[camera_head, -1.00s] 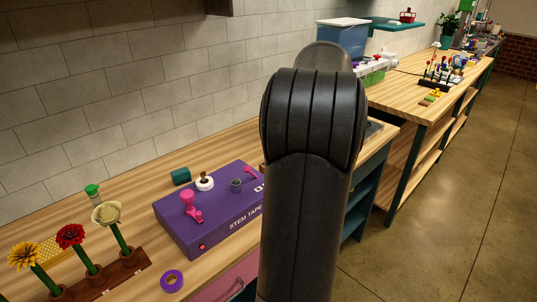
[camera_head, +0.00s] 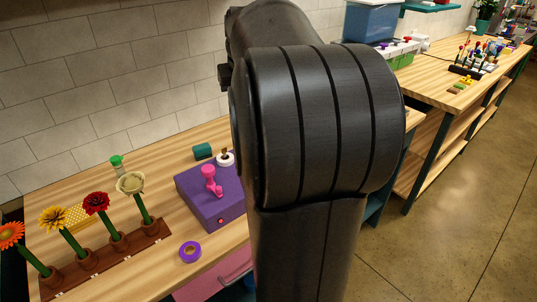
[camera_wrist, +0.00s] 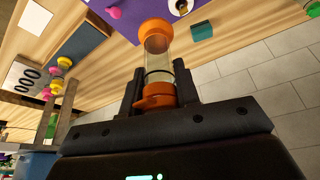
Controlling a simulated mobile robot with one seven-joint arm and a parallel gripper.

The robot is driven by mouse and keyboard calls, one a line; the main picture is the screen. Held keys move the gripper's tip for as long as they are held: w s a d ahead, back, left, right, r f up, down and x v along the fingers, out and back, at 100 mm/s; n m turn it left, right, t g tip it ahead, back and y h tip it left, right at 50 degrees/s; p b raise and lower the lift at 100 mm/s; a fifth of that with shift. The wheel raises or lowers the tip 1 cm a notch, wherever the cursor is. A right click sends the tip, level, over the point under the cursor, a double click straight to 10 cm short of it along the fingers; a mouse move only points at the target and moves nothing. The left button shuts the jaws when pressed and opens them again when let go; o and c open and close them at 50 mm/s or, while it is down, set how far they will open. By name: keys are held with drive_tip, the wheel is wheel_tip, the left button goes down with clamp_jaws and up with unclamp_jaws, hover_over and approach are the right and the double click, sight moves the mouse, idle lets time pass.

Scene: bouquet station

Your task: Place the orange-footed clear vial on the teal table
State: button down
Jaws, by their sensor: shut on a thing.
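In the wrist view, my gripper (camera_wrist: 158,88) is shut on the orange-footed clear vial (camera_wrist: 158,62). The vial is a clear tube with orange parts at both ends, and it lies between the two dark fingers. In the head view, my dark arm fills the middle and hides my gripper and the vial. A teal flat surface (camera_head: 430,6) shows at the top edge of the head view, partly cut off; I cannot tell whether it is the teal table.
A wooden bench (camera_head: 150,262) holds a purple stem tape box (camera_head: 205,200), a purple tape roll (camera_head: 190,252) and a brown rack (camera_head: 100,262) of flowers. A blue bin (camera_head: 370,22) stands at the back right. Open floor (camera_head: 420,255) lies at the right.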

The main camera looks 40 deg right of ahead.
drive_tip(key=s+a+n, duration=0.1)
drive_tip(key=s+a, duration=0.2)
drive_tip(key=a, duration=0.8)
drive_tip(key=s+a+f+n+y, duration=0.1)
drive_tip(key=s+a, duration=0.3)
drive_tip(key=a, duration=0.7)
drive_tip(key=s+a+n, duration=0.1)
drive_tip(key=s+a, duration=0.2)
drive_tip(key=a, duration=0.7)
wheel_tip(320, 180, down, 11)
drive_tip(key=shift+w+a+f, duration=0.2)
drive_tip(key=shift+a+f, duration=1.65)
drive_tip(key=shift+a, duration=0.2)
drive_tip(key=shift+w+a+f, duration=0.2)
drive_tip(key=shift+a+f, duration=1.7)
drive_tip(key=shift+a, duration=0.1)
drive_tip(key=shift+w+a+f, duration=0.2)
drive_tip(key=shift+a+f, duration=1.65)
drive_tip(key=shift+a, duration=0.2)
drive_tip(key=c, duration=1.1)
unclamp_jaws()
drive_tip(key=shift+f, duration=0.1)
